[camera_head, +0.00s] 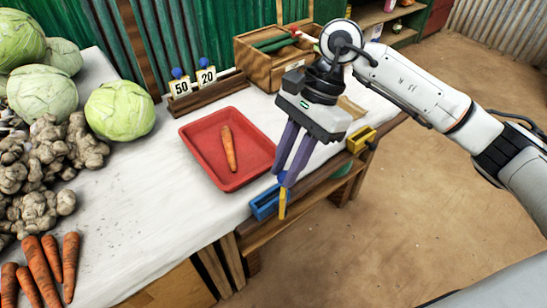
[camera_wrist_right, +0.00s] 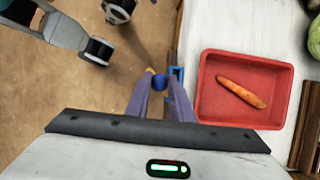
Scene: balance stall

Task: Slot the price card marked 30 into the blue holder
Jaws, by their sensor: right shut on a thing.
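My right gripper (camera_head: 285,182) is shut on the blue knob (camera_head: 282,177) of a price card. The yellow card (camera_head: 283,204) hangs below the fingertips, seen nearly edge-on; its number is not readable. The blue knob (camera_wrist_right: 160,83) also shows between the fingertips in the right wrist view. The blue holder (camera_head: 264,204) is at the table's front edge, just left of the card in the head view. It also shows in the wrist view (camera_wrist_right: 177,72), right of the knob. I cannot tell whether card and holder touch. My left gripper is not in view.
A red tray (camera_head: 190,137) with a carrot (camera_head: 229,148) lies beside the blue holder. A yellow holder (camera_head: 361,139) sits farther along the edge. A wooden crate (camera_head: 258,68) is behind.

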